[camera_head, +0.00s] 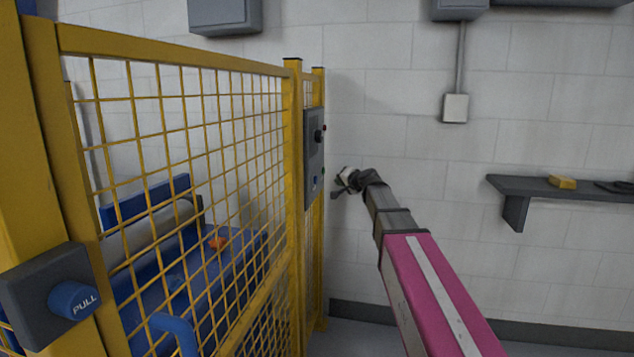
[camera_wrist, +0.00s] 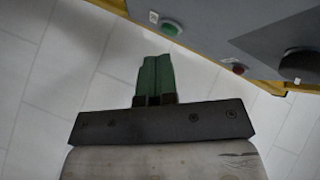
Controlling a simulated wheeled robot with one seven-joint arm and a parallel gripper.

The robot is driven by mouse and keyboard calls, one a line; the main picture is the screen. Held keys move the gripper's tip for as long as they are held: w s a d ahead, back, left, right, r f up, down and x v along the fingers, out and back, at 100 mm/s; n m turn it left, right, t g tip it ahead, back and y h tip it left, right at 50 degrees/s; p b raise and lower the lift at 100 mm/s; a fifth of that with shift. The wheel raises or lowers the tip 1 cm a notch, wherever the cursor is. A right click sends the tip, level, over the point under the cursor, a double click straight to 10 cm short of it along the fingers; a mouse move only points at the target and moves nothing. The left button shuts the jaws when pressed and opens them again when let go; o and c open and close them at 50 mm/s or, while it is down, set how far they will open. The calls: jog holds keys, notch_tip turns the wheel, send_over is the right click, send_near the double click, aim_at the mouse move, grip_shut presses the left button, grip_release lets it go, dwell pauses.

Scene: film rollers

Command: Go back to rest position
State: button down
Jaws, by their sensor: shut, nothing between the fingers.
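My gripper (camera_head: 345,182) is at the end of my extended magenta and grey arm, just right of the fence post and close to the grey control panel (camera_head: 313,152). In the wrist view its green fingers (camera_wrist: 156,78) are pressed together with nothing between them. The panel (camera_wrist: 262,38) fills the upper right there. It carries a green button (camera_wrist: 170,27), a red button (camera_wrist: 238,69) and a black knob (camera_wrist: 300,66). The fingertips look apart from the panel, pointing toward its edge near the green button.
A dark shelf (camera_head: 535,187) holding a yellow block (camera_head: 562,182) is on the right wall. Open space lies below the shelf.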

dwell(0.3)
jog(key=s+d+f+n+g+h, duration=0.1)
jog(key=s+d+f+g, duration=0.1)
jog(key=s+f, duration=0.55)
jog(key=s+d+f+n+g+h, duration=0.15)
jog(key=s+f, duration=0.25)
jog(key=f, duration=0.6)
jog(key=s+d+f+n+g+h, duration=0.1)
jog(key=s+d+f+g+h, duration=0.15)
jog(key=s+f, duration=0.45)
jog(key=s+d+f+g+h, duration=0.2)
jog(key=s+d+f+g, duration=0.1)
jog(key=s+f, duration=0.4)
jog(key=s+d+f+n+g+h, duration=0.1)
jog(key=s+d+f+g, duration=0.2)
jog(key=s+d+f, duration=0.3)
jog(key=s+f, duration=0.2)
jog(key=s, duration=0.2)
jog(key=shift+s+f+g+h, duration=0.15)
jog(key=shift+s+g+h, duration=0.15)
jog(key=shift+h, duration=0.1)
